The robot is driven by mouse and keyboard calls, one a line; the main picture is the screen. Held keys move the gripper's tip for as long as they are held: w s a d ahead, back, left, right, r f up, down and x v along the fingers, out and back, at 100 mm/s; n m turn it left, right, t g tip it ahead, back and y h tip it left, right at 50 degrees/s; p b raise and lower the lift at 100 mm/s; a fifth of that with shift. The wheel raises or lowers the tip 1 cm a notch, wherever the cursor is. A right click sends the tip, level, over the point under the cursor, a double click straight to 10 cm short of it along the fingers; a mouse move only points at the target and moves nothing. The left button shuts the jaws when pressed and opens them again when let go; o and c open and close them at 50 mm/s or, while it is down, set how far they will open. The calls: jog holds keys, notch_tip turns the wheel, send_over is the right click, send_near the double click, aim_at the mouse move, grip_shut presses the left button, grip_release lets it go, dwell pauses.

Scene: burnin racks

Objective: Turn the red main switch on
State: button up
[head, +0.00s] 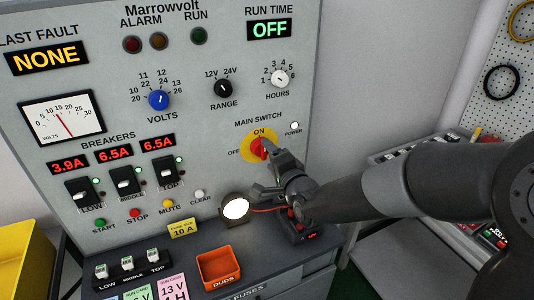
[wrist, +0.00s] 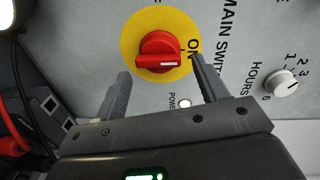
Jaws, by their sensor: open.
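The red main switch (head: 259,147) sits on its yellow disc on the grey panel, partly covered by my gripper in the head view. My gripper (head: 262,168) is in front of the panel, just below and right of the switch. In the wrist view its fingers (wrist: 160,66) are apart and empty, with the switch showing beyond the gap. Contact with the switch cannot be told. The small POWER lamp (head: 294,125) looks white.
The HOURS knob (head: 280,78) is above the switch. A round lamp (head: 235,207) and a red-lit device (head: 301,228) stand close below my gripper. An orange DUDS bin (head: 220,268) is on the ledge. The breakers (head: 125,181) are to the left.

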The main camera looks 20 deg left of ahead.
jog(key=v, duration=0.7)
jog(key=shift+s+d, duration=0.2)
jog(key=shift+s, duration=0.05)
jog(key=d+n+h, duration=0.3)
jog(key=d+h, duration=0.7)
jog(key=d, duration=0.7)
jog(key=s+d+n+g+h, duration=0.1)
jog(key=s+d+n+g, duration=0.1)
jog(key=s+d, duration=0.4)
jog(key=s+d+r+n+g+h, duration=0.1)
jog(key=s+d+n+g, duration=0.1)
jog(key=s+d+g, duration=0.2)
jog(key=s+d, duration=0.3)
jog(key=s, duration=0.5)
jog(key=shift+d+r+g, duration=0.25)
jog(key=shift+d+g, duration=0.05)
jog(key=shift+d, duration=0.05)
